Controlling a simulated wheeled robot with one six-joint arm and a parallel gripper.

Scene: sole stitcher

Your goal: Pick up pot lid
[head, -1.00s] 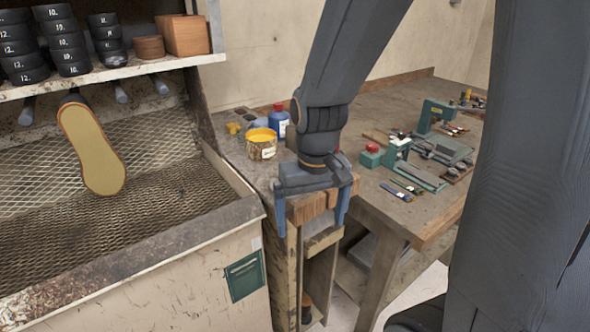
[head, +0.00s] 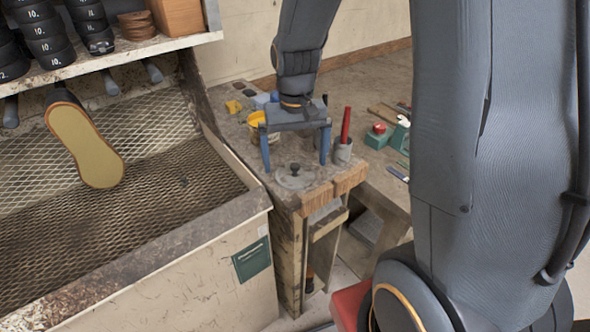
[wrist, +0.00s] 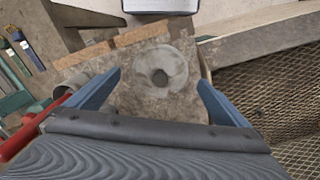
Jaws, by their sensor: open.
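The pot lid (head: 295,178) is a round grey disc with a dark knob, lying flat on the small wooden bench (head: 262,160) near its front edge. In the wrist view the lid (wrist: 177,68) lies between and beyond my two blue fingers, with its knob near the middle. My gripper (head: 295,160) is open and empty, pointing down above the bench, close to the lid. It also shows in the wrist view (wrist: 158,95). I cannot tell the exact height of the fingertips above the lid.
A yellow pot (head: 257,122) stands behind my gripper. A grey cup with a red-handled tool (head: 345,128) stands close to the right finger. A mesh-lined cabinet (head: 130,150) with a hanging sole (head: 88,148) is at left. A workbench with tools is at right.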

